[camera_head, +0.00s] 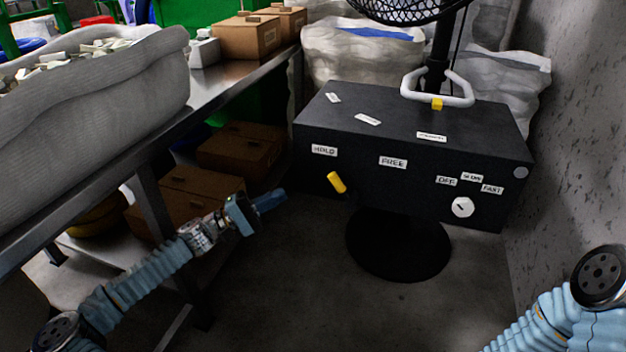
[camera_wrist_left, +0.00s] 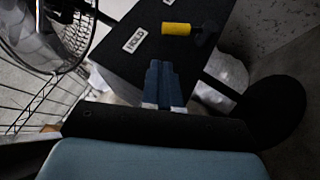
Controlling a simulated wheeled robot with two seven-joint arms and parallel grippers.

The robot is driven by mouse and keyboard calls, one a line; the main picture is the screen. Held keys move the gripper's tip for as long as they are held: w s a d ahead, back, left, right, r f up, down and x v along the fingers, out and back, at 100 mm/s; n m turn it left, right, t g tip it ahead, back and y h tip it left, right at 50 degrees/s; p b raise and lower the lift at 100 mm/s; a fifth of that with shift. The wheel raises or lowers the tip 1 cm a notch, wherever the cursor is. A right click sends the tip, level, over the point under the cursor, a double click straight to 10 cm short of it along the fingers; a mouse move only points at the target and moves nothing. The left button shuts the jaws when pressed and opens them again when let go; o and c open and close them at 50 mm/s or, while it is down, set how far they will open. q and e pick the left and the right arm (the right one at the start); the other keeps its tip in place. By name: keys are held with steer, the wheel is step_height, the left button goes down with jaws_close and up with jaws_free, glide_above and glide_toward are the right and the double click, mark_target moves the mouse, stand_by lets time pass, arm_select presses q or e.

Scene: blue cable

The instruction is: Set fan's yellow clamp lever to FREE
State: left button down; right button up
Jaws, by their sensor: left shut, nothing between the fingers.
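The fan's black control box (camera_head: 400,135) stands in the middle of the head view. Its yellow clamp lever (camera_head: 337,182) is on the front face, tilted, below the HOLD label (camera_head: 324,150) and left of the FREE label (camera_head: 393,162). My left gripper (camera_head: 272,200) is shut and empty, to the left of the lever and apart from it. In the left wrist view the lever (camera_wrist_left: 177,29) lies beyond the shut fingers (camera_wrist_left: 164,82), next to the HOLD label (camera_wrist_left: 134,40). Of my right arm only a part shows at the lower right; its gripper is out of view.
A white knob (camera_head: 462,207) sits by the OFF, SLOW and FAST labels. A white handle (camera_head: 437,88) with a yellow piece is on top. A metal table (camera_head: 215,85) with a grey sack (camera_head: 95,120) is at left, boxes (camera_head: 240,150) below. A wall (camera_head: 570,130) bounds the right.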

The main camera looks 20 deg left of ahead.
mark_target(342, 186)
arm_select(q)
steer(key=x, duration=1)
steer(key=shift+d+b, duration=0.1)
steer(key=shift+b, duration=0.3)
